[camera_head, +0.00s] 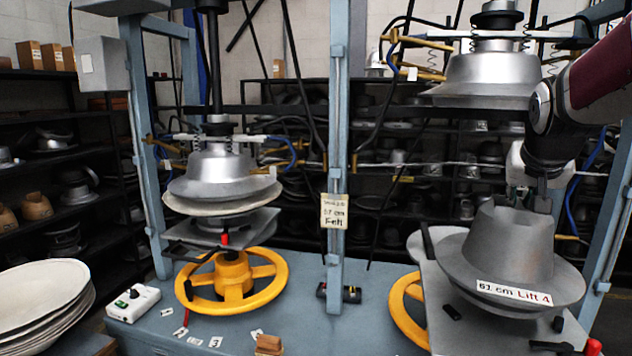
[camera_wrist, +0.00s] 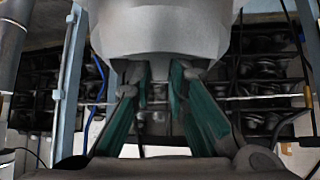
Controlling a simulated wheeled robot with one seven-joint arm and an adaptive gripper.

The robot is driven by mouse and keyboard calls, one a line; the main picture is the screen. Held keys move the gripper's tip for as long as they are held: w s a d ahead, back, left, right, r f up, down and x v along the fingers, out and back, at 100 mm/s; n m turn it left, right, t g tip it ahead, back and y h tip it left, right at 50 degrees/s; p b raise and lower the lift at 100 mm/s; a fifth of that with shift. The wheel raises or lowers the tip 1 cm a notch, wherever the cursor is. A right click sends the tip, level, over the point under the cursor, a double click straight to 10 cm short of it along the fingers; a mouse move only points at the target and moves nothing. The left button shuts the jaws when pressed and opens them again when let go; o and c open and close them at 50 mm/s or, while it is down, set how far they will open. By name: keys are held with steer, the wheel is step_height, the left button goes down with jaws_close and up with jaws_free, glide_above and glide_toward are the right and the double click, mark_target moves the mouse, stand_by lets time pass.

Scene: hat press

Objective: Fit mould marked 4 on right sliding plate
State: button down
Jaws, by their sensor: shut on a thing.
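The mould (camera_head: 510,245) is a grey metal hat shape with a wide brim, labelled "61 cm Lift 4". It stands upright above the right sliding plate (camera_head: 450,318), with its brim overlapping much of it. I cannot tell whether it rests fully on the plate. My gripper (camera_head: 541,198) is at the right top edge of the mould's crown, shut on it; the exact contact is partly hidden. In the wrist view my green-padded fingers (camera_wrist: 158,82) converge below a large smooth grey metal form.
Above hangs the right press's upper mould (camera_head: 490,75), with brass fittings and hoses. A yellow handwheel (camera_head: 408,310) is partly hidden by the plate. A blue post (camera_head: 338,130) separates the left press, which has its own handwheel (camera_head: 233,283). A red-tipped part (camera_head: 593,346) is at the lower right.

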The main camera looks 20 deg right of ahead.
mark_target(520, 214)
steer(key=shift+f, duration=0.1)
stand_by(0.4)
steer(key=shift+f+b, duration=0.6)
steer(key=shift+f, duration=0.6)
steer(key=shift+f+b, duration=0.3)
steer(key=shift+f, duration=0.3)
stand_by(0.6)
steer(key=c, duration=1.5)
jaws_free()
steer(key=shift+f, duration=0.3)
steer(key=v, duration=1.2)
steer(key=shift+s+r, duration=0.1)
